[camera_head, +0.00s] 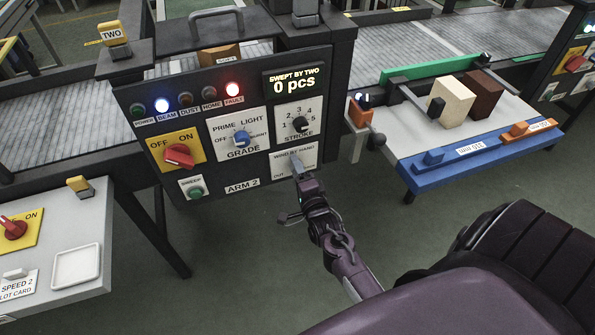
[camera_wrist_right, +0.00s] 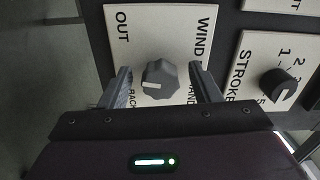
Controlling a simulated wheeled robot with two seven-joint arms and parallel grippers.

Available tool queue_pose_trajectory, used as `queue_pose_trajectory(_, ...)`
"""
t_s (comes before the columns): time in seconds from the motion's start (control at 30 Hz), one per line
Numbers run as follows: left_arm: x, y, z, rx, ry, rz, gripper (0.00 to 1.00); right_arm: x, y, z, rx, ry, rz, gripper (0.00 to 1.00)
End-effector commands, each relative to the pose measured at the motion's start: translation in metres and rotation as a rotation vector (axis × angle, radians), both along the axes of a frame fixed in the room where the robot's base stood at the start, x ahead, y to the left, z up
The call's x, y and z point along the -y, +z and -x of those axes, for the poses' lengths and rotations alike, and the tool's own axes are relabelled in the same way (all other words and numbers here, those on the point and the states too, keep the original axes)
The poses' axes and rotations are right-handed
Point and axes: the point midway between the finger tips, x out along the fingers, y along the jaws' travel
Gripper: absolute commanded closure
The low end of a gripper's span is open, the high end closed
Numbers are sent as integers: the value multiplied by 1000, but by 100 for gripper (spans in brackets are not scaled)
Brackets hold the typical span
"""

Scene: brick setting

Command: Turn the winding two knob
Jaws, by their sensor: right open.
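The winding knob (camera_wrist_right: 160,79) is a dark grey dial with a pale pointer mark, on a white plate (camera_wrist_right: 126,45) lettered with WIND, OUT and RACK. In the head view the same plate (camera_head: 304,151) reads WIND BY HAND, low on the ARM 2 panel, and my gripper covers the knob. My right gripper (camera_head: 297,163) reaches up to this plate from below. In the right wrist view its two fingers (camera_wrist_right: 160,73) are open, one on each side of the knob, with visible gaps. My left gripper is not in view.
The STROKE knob (camera_head: 300,124) is just above the winding plate, with the GRADE knob (camera_head: 241,138) to its left. A red switch (camera_head: 179,155) and green SWEEP button (camera_head: 196,191) are farther left. A blue-edged shelf (camera_head: 440,166) with blocks stands to the right. Floor below is clear.

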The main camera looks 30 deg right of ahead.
Motion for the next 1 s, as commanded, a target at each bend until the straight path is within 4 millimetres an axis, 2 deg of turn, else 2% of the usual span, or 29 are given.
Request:
queue_pose_trajectory(0.17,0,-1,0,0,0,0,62,-1,-1,5,-2,0,0,43)
queue_pose_trajectory(0.6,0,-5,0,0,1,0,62,-16,-1,69,-2,0,0,43)
queue_pose_trajectory(0.73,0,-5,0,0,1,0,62,-18,0,76,0,0,-1,43)
queue_pose_trajectory(1.0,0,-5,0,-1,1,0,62,-18,0,76,0,0,0,43)
